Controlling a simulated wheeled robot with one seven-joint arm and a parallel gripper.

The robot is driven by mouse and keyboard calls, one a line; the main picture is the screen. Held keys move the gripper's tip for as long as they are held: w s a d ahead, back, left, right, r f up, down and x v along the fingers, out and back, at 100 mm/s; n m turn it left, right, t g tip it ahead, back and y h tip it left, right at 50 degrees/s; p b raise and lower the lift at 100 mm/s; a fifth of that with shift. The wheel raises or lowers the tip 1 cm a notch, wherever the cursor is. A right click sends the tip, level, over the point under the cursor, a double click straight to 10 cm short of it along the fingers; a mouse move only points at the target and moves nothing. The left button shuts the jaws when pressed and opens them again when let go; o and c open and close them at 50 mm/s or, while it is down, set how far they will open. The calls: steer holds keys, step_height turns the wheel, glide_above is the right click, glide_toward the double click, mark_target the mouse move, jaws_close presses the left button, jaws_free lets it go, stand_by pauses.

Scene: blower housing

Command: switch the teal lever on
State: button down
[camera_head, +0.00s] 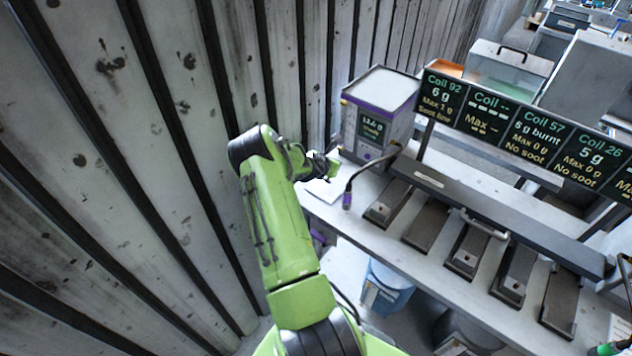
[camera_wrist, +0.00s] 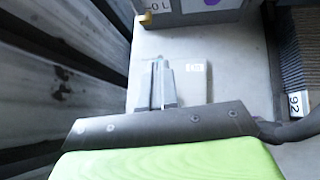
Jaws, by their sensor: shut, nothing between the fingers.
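I cannot make out a teal lever for certain in either view. In the wrist view, my gripper (camera_wrist: 163,82) is shut and empty, with its narrow grey fingers together over the pale bench top (camera_wrist: 235,75). In the head view, my gripper (camera_head: 335,162) is small and partly hidden by my wrist, close to the grey and purple box (camera_head: 400,130) with a dark display. The lower front of a box with a purple mark shows at the top of the wrist view (camera_wrist: 190,8). A small yellow part (camera_wrist: 146,20) is at its left corner.
A ribbed wall (camera_head: 130,150) stands close on the left. A row of dark displays (camera_head: 480,115) stands above several dark pads (camera_head: 425,225) on the bench. A dark cable with a purple end (camera_head: 347,198) lies right of my gripper. A green-ended tool (camera_head: 612,348) is at lower right.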

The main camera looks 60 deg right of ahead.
steer(key=shift+s+d+b, duration=0.1)
steer(key=shift+d+b, duration=0.2)
steer(key=shift+d, duration=0.55)
